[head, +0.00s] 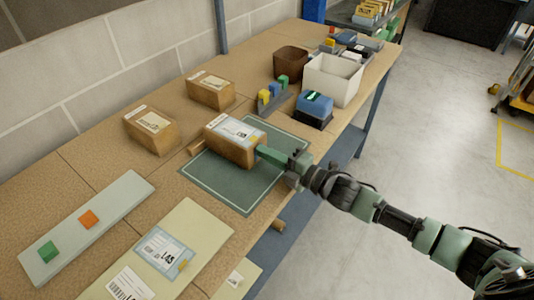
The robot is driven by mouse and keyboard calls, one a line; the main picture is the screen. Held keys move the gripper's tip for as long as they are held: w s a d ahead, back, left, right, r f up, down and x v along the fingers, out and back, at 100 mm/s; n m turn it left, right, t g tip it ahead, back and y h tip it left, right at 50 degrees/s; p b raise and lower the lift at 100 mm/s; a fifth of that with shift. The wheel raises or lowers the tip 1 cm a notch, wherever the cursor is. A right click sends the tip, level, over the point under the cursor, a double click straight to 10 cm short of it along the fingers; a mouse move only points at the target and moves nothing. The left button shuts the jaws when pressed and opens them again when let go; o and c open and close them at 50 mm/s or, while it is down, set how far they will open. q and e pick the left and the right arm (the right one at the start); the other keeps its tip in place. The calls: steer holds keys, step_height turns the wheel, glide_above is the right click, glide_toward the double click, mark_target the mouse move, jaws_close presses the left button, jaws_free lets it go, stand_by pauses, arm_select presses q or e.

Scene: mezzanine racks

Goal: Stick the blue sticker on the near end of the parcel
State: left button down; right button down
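A brown parcel (229,143) with a white label on top lies on the dark green mat (235,188). My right gripper (262,152) is at the parcel's right-hand end, its green fingertips touching or almost touching it. I cannot tell whether it is open or shut. A pale strip (118,203) at the left carries an orange sticker (89,219) and a green sticker (48,250). I see no blue sticker; whether one is hidden at the fingertips I cannot tell. My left gripper is not in view.
Two more boxes (151,131) (211,93) stand near the wall. A large labelled envelope (200,224) lies in front. Behind the mat are a blue-topped device (314,104), a white bin (333,80) and a brown bin (291,61). Mat space before the parcel is clear.

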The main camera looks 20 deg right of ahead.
steer(key=shift+w, duration=0.1)
stand_by(0.7)
steer(key=c, duration=1.3)
jaws_free()
steer(key=shift+a, duration=0.1)
steer(key=shift+p+v, duration=1)
steer(key=shift+v, duration=2.5)
